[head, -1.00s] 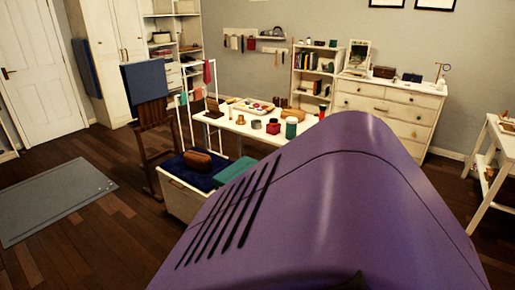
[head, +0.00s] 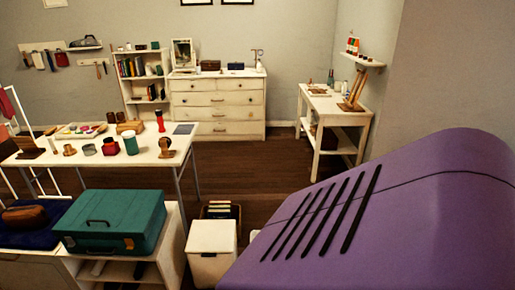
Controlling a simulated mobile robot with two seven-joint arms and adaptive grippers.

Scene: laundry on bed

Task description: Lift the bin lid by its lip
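A white bin (head: 209,270) stands on the floor at the lower middle of the head view. Its pale lid (head: 212,236) lies flat on top and looks closed. A small dark mark shows at the lid's front edge, too small to make out as a lip.
A teal case (head: 112,222) lies on a low white shelf unit (head: 173,250) left of the bin. A crate of books (head: 221,211) stands just behind the bin. A white table (head: 182,147) with several small items is farther back. Open wooden floor (head: 255,170) lies beyond.

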